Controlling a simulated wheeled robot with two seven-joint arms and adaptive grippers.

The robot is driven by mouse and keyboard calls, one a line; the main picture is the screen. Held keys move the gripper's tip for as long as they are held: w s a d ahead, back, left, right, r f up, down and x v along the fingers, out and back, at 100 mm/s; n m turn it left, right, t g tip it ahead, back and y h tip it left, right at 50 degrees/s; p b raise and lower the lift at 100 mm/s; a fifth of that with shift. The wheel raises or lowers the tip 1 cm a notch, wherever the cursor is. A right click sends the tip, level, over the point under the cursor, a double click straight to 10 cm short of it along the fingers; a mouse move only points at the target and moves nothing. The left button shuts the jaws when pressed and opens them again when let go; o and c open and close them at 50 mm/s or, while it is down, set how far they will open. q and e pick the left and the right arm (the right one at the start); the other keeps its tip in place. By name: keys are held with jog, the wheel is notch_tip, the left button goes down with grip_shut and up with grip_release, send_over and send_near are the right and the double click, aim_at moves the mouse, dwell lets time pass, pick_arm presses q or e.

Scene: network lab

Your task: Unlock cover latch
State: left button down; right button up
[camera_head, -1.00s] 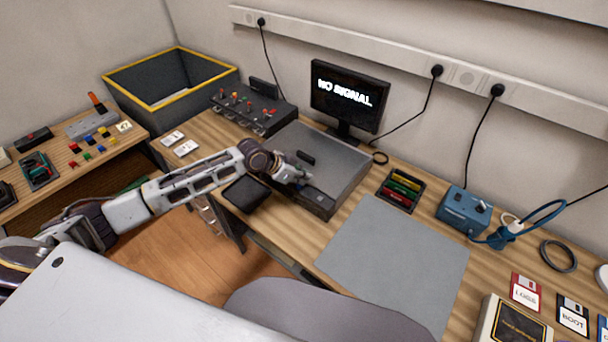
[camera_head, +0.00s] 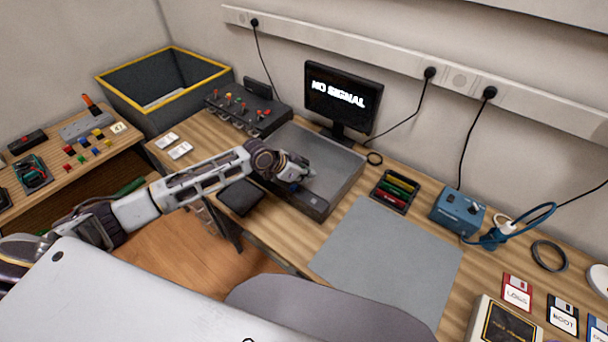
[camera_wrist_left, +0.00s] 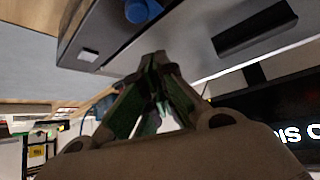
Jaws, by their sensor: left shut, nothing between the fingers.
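The grey flat case (camera_head: 338,165) with its cover lies on the desk in front of the monitor. A black bar (camera_wrist_left: 256,28) sits on the cover. My left gripper (camera_head: 295,184) is over the case near its front edge, shut and empty. Its fingertips (camera_wrist_left: 155,62) meet in the wrist view, below the knob and left of the bar. My gripper hides part of the cover in the head view.
A monitor (camera_head: 342,98) reading NO SIGNAL stands behind the case. A black switch box (camera_head: 246,110) is at its left, a tray of coloured pieces (camera_head: 394,190) at its right. A dark tablet-like slab (camera_head: 241,197) lies in front. The grey mat (camera_head: 388,258) is clear.

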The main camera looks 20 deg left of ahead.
aim_at(293, 186)
pick_arm(q)
jog(key=shift+a+r, duration=0.1)
jog(key=shift+r, duration=0.1)
jog(key=shift+s+a+r, duration=0.1)
jog(key=shift+a+r, duration=0.05)
jog(key=shift+v, duration=0.85)
jog(key=shift+b+v, duration=0.5)
jog(key=shift+v, duration=3.25)
pick_arm(e)
jog(key=shift+d+f, duration=0.1)
jog(key=shift+f, duration=0.35)
jog(key=shift+d, duration=0.1)
